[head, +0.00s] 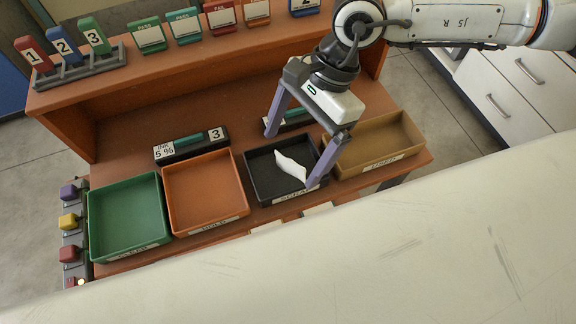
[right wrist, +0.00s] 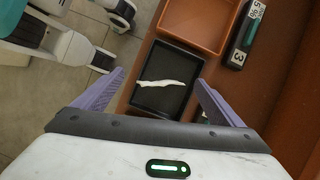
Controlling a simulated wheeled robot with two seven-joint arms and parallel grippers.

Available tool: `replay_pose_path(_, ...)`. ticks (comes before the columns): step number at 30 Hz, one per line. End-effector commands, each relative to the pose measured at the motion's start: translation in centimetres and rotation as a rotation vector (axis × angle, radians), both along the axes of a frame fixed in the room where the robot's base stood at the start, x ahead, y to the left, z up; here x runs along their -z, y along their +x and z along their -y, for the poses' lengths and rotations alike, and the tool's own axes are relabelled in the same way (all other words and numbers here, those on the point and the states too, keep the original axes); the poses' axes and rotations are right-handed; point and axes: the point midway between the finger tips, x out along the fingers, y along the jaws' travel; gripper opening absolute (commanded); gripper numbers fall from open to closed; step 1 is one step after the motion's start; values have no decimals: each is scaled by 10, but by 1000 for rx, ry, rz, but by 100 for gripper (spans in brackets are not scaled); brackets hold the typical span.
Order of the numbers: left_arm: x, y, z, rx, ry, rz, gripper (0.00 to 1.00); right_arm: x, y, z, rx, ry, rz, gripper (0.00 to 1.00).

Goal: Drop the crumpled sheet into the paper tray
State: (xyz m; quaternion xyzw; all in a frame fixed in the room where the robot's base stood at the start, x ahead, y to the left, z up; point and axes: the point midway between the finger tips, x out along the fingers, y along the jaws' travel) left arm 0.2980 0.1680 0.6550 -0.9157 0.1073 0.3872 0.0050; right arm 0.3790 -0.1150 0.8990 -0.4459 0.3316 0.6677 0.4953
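The crumpled sheet (head: 290,165) is a thin white twisted piece. It is over the floor of the black tray (head: 258,185), apparently lying in it; it also shows in the right wrist view (right wrist: 160,83). The black tray's front label is partly covered and seems to read "SCRAP". My right gripper (head: 291,159) is above this tray, its purple fingers wide apart on either side of the sheet. In the right wrist view both fingers (right wrist: 158,88) are clear of the sheet, and nothing is held. My left gripper is not in view.
A green tray (head: 92,225) and an orange tray (head: 207,231) stand left of the black one, a tan tray (head: 398,124) right of it. Dark blocks with teal pens (head: 190,150) stand behind. Numbered tags (head: 95,37) and several cards line the shelf above. A pale surface (head: 400,240) fills the foreground.

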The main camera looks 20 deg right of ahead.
Motion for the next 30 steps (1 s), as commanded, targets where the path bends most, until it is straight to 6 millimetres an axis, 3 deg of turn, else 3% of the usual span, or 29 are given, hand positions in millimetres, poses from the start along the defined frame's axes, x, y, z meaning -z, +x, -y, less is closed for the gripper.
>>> replay_pose_path(8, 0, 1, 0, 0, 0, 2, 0, -4, 1, 1, 1, 1, 1, 91)
replay_pose_path(21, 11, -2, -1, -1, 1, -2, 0, -75, 10, 30, 2, 1, 3, 91)
replay_pose_path(30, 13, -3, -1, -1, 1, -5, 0, -96, 12, 38, 0, 0, 0, 91)
